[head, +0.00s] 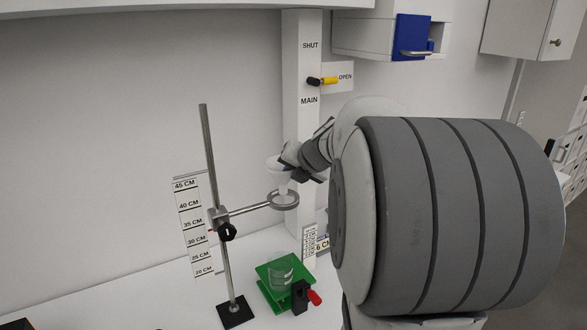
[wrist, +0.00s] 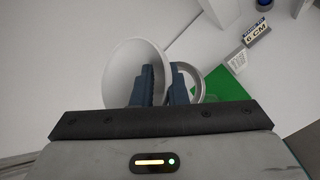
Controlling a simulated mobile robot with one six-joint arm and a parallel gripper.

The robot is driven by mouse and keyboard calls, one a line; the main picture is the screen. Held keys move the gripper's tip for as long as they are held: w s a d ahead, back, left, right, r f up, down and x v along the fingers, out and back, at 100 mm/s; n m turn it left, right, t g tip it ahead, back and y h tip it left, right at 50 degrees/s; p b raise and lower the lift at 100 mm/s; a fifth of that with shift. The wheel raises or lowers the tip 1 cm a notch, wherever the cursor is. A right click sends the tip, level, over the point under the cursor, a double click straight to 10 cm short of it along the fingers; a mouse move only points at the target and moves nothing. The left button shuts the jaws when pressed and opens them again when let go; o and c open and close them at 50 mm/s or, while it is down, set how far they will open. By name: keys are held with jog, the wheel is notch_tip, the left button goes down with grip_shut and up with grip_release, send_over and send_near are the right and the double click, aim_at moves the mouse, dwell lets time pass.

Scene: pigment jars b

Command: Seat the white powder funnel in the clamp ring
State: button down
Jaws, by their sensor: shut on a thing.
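The white powder funnel (head: 278,165) is held by my gripper (head: 290,160) at its rim. The clamp ring (head: 284,200) sits on a rod from the upright stand (head: 210,150). The grey ring (wrist: 194,80) shows partly behind the fingers, to the right of the funnel mouth.
A green stand (head: 268,290) with a glass beaker (head: 284,270) is below the ring. A scale card (head: 190,225) hangs left of the stand. A wall post (head: 303,130) stands behind.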

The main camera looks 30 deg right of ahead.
jog(key=shift+f, duration=0.15)
jog(key=shift+f+b, duration=0.3)
jog(key=shift+b, duration=0.05)
jog(key=shift+f+b, duration=1.55)
jog(key=shift+f, duration=0.75)
jog(key=c, duration=1.5)
grip_release()
jog(key=shift+a+f, duration=0.1)
jog(key=shift+o, duration=0.7)
jog(key=shift+f, duration=0.2)
jog(key=shift+s, duration=0.1)
send_near(293, 192)
jog(key=shift+s+a+r, duration=0.35)
jog(key=shift+a+r, duration=0.3)
jog(key=shift+a, duration=0.1)
